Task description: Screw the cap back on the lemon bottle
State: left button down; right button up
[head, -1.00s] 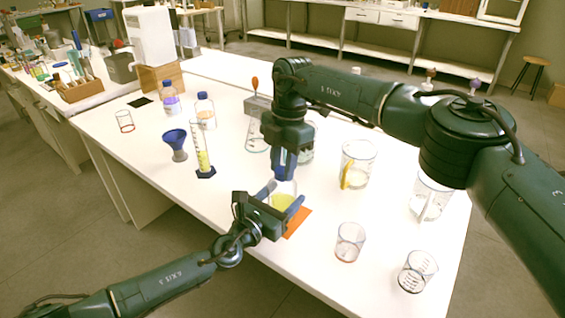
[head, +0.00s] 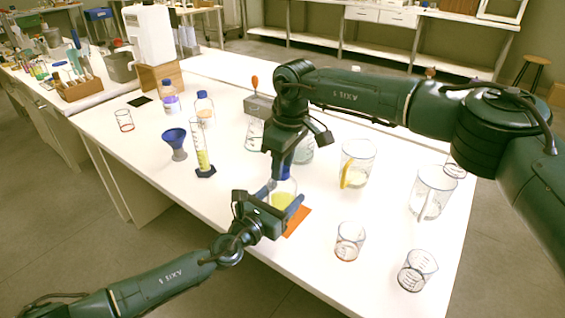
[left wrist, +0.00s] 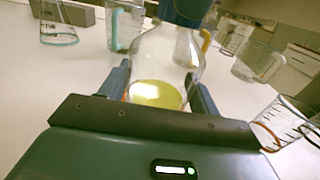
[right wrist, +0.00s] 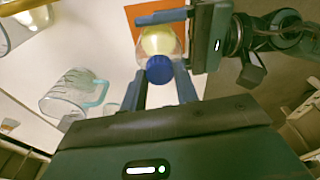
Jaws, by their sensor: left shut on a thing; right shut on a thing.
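The lemon bottle, clear with yellow liquid (head: 283,201), is held upright near the orange mat (head: 298,221) by my left gripper (head: 280,197), shut around its body. In the left wrist view the bottle (left wrist: 165,62) stands between the two fingers. My right gripper (head: 283,172) comes down from above, shut on the blue cap (right wrist: 159,69). The cap is at the bottle's mouth, in line with the neck; it also shows in the left wrist view (left wrist: 187,10). The threads are hidden, so I cannot tell how far the cap is seated.
A graduated cylinder (head: 201,150) and blue funnel (head: 175,143) stand to the left. Two blue-capped bottles, one of them purple (head: 170,103), stand behind. A jug with a yellow handle (head: 357,163), another jug (head: 431,193) and beakers (head: 349,241) stand right. The front-left tabletop is clear.

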jog(key=o, duration=0.9)
jog(key=shift+o, duration=0.2)
jog(key=shift+r, duration=0.1)
jog(key=shift+r, duration=2.2)
jog(key=shift+c, duration=0.2)
